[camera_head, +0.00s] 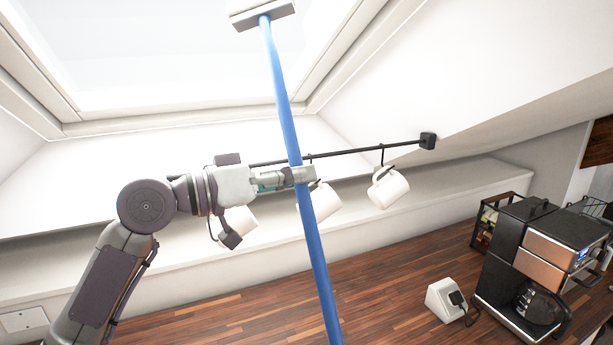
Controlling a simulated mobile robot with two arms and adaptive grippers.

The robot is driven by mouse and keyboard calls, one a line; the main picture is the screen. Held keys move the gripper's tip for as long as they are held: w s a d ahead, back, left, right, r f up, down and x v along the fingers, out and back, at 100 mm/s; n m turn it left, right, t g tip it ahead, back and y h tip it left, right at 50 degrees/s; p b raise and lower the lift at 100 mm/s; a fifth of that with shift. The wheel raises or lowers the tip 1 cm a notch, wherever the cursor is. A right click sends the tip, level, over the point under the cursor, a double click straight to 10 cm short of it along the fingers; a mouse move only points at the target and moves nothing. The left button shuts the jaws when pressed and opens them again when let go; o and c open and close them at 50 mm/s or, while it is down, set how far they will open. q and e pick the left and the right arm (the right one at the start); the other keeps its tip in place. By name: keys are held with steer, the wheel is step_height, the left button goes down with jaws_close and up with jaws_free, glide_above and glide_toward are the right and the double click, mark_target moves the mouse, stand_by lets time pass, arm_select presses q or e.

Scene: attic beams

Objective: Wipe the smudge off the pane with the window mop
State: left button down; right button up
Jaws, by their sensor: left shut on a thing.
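The window mop has a long blue handle (313,252) and a pale flat head (262,14) at the top of the view. My left gripper (301,175) is shut around the handle at about its middle. The handle stands nearly upright with a slight tilt, and its lower end runs out of the picture. The mop head shows in front of the bright skylight pane (160,60); I cannot tell whether it touches the glass. No smudge can be made out on the visible part of the pane. My right gripper is not in view.
The counter's middle is clear.

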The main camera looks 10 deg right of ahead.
arm_select(q)
steer(key=shift+d, duration=0.1)
steer(key=v, duration=0.3)
steer(key=shift+a, duration=0.3)
steer(key=shift+b, duration=0.3)
steer(key=shift+s+a+r, duration=0.1)
steer(key=shift+s+a, duration=0.1)
steer(key=shift+a, duration=0.5)
steer(key=shift+r+p+x, duration=0.2)
steer(key=shift+p+x, duration=0.4)
steer(key=shift+x, duration=1.25)
steer(key=shift+s, duration=0.1)
